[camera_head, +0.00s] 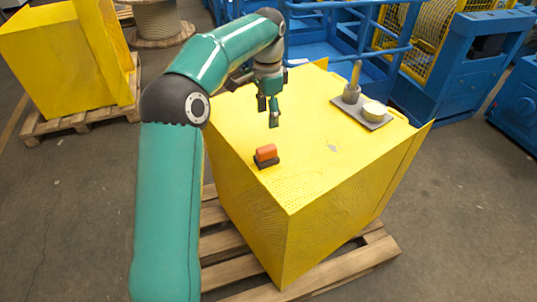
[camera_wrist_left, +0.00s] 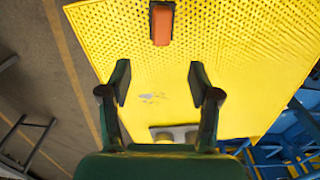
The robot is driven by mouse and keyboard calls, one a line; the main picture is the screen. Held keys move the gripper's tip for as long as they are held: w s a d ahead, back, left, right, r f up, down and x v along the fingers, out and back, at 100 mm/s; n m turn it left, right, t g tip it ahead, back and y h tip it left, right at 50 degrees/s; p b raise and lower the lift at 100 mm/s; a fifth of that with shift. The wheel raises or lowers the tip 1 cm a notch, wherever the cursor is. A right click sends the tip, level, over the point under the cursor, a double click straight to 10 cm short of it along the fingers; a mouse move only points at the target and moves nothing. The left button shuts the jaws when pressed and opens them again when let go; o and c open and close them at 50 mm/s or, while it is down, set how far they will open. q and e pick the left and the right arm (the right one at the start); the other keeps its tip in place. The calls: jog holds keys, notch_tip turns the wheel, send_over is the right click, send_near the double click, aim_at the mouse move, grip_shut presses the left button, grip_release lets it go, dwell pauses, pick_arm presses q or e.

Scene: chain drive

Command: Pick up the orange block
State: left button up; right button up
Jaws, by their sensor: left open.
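The orange block (camera_head: 266,152) sits on a dark base near the left edge of the yellow cabinet top (camera_head: 310,130). In the left wrist view the orange block (camera_wrist_left: 161,25) is at the top centre, beyond the fingertips and on perforated yellow metal. My left gripper (camera_head: 271,112) hangs above the cabinet top, behind the block and apart from it. In the left wrist view the two fingers of the gripper (camera_wrist_left: 159,82) are spread wide with nothing between them. My right gripper is in neither view.
A grey tray (camera_head: 343,103) with a cup holding an upright rod (camera_head: 353,86) and a pale round bowl (camera_head: 374,110) lies at the back right of the top. Blue machinery (camera_head: 470,65) stands behind. The cabinet top around the block is clear.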

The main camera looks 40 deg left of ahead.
aim_at(266, 148)
pick_arm(q)
jog(key=f, duration=0.8)
jog(key=shift+s+a+f, duration=0.1)
jog(key=shift+a+f, duration=0.15)
jog(key=shift+f, duration=0.15)
jog(key=shift+f+p, duration=0.6)
jog(key=shift+f, duration=2.1)
grip_shut()
